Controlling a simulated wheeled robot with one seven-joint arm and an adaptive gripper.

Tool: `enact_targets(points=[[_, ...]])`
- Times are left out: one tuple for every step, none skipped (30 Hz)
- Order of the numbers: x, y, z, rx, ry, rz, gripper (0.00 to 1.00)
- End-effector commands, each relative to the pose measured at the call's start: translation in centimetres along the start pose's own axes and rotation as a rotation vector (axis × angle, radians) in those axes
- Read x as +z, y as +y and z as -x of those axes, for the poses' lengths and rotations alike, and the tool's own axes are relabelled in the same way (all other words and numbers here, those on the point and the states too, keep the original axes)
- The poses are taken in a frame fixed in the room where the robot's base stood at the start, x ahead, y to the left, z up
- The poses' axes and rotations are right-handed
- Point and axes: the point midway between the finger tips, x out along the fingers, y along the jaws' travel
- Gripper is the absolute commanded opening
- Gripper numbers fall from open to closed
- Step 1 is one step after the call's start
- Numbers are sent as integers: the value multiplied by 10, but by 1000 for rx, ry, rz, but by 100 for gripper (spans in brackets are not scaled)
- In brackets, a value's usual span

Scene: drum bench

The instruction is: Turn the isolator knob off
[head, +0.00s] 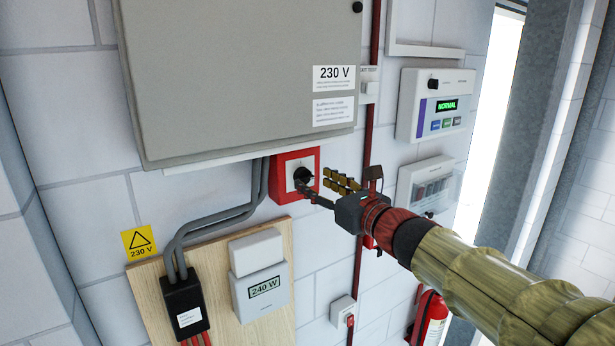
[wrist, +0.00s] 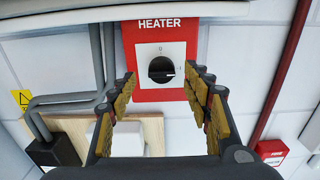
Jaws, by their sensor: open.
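The isolator knob (wrist: 160,69) is a round black knob on a white square plate in a red housing (wrist: 160,96) marked HEATER. In the wrist view its white pointer line is about level, toward the right, and a small mark like a 0 stands above it. In the head view the knob (head: 302,175) sits in the red housing (head: 282,196) under the grey cabinet. My gripper (head: 314,180) is open in front of it. In the wrist view the yellow-padded fingers of my gripper (wrist: 160,82) stand either side of the knob; I see no contact.
The grey 230 V cabinet (head: 235,75) is just above. Grey cables (head: 215,212) run at the left, above a wooden board (head: 165,290) with a 240 W meter (head: 262,290). A red pipe (head: 373,60), a NORMAL panel (head: 436,104) and an extinguisher (head: 430,318) are at the right.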

Motion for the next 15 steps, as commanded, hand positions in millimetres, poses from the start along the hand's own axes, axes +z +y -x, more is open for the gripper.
enact_targets(points=[[0, 1, -9, 2, 2, -2, 50], [0, 1, -14, 3, 3, -2, 50], [0, 1, -19, 3, 2, -1, 50], [0, 1, -22, 2, 2, -1, 50], [0, 0, -26, 2, 2, 0, 50], [1, 0, -29, 2, 1, 0, 50], [1, 1, -32, 2, 1, 1, 50], [1, 1, -34, 2, 1, 1, 50], [0, 1, -36, 2, 1, 1, 50], [0, 1, -37, 1, 1, 1, 50], [0, 1, -38, 1, 1, 1, 50], [0, 1, -39, 1, 1, 2, 50], [0, 0, -39, 1, 1, 2, 50], [-1, 0, -39, 1, 1, 2, 50], [-1, 0, -39, 1, 1, 2, 50]])
